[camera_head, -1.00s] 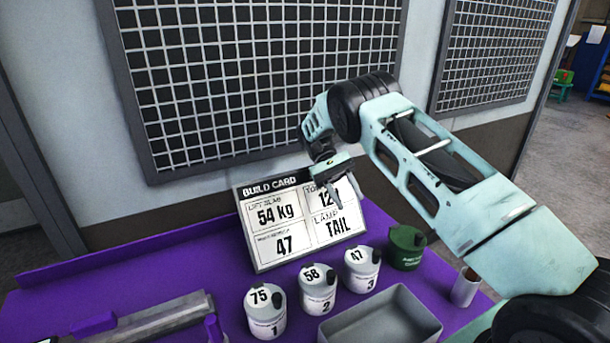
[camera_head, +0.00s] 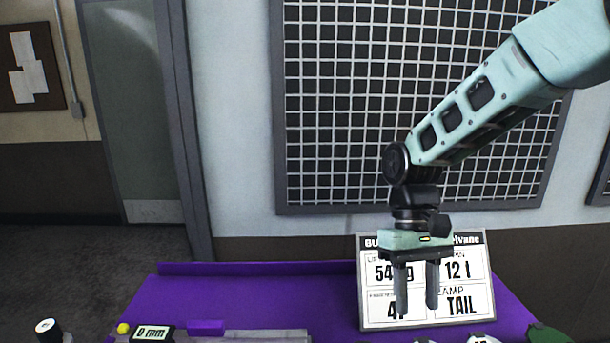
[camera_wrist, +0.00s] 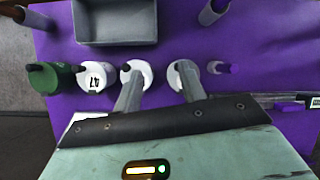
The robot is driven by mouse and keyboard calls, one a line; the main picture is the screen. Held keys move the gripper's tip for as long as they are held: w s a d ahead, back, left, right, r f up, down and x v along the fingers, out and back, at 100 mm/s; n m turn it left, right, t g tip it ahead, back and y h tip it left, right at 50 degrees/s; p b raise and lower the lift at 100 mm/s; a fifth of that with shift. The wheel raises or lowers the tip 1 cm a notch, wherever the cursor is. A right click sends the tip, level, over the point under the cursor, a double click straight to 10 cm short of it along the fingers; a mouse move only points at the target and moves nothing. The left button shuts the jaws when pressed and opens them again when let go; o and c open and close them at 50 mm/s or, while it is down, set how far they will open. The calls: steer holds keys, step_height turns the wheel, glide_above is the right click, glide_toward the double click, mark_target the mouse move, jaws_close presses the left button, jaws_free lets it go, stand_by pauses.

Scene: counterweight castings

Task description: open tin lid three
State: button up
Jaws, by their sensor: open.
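Tin three, a white tin with 47 on its lid (camera_wrist: 97,77), stands left of centre in the wrist view. Its top (camera_head: 482,339) just shows at the bottom edge of the head view, and its lid appears to be on. Tin two (camera_wrist: 143,73) and tin one (camera_wrist: 178,78) stand in a row to its right, each partly hidden by a finger. My gripper (camera_head: 417,308) points down, open and empty, in front of the build card. In the wrist view its fingers (camera_wrist: 158,88) lie over tins two and one, to the right of tin three.
A dark green tin (camera_wrist: 48,77) stands just left of tin three. A grey tray (camera_wrist: 116,32) lies beyond the row. The build card (camera_head: 375,312) stands behind my gripper. A gauge reading 0 mm (camera_head: 152,332) is at the left. The purple bench top (camera_head: 240,295) has free room.

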steer(key=s+a+n+t, duration=0.1)
steer(key=s+n+t, duration=0.1)
steer(key=s, duration=0.7)
steer(key=s+a+n+t, duration=0.2)
steer(key=s+n+t, duration=0.1)
steer(key=s, duration=0.6)
steer(key=shift+a+f+y+b, duration=0.25)
steer(key=shift+f+y+b, duration=0.05)
steer(key=shift+y+b, duration=0.15)
